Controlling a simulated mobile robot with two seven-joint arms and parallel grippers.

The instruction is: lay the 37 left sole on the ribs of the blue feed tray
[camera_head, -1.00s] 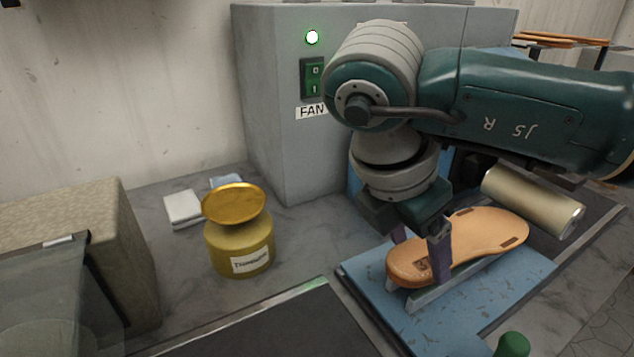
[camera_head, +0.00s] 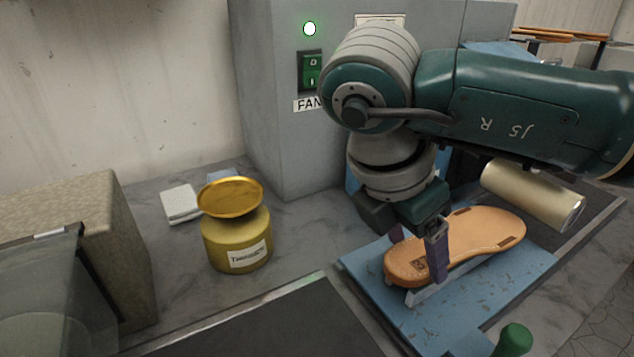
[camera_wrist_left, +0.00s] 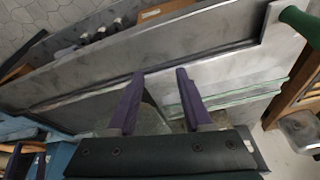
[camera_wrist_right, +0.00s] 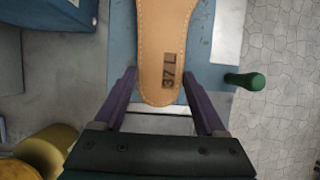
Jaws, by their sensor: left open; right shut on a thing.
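The tan 37 left sole (camera_head: 475,238) lies nearly flat over the blue feed tray (camera_head: 368,274), with its heel toward the lower left. Its "37 L" mark shows in the right wrist view (camera_wrist_right: 170,70). My right gripper (camera_head: 416,262) is shut on the heel end, one finger on each side. A grey rib (camera_head: 428,291) of the tray shows under the sole's near edge; the other ribs are mostly hidden. I cannot tell whether the sole touches the ribs. My left gripper (camera_wrist_left: 160,75) is open and empty, seen only in the left wrist view.
A pale roller (camera_head: 530,195) lies just behind the sole's toe end. A green knob (camera_head: 514,339) stands at the tray's near side. A yellow tin (camera_head: 237,245) stands to the left on the grey bench. The grey FAN cabinet (camera_head: 270,100) rises behind.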

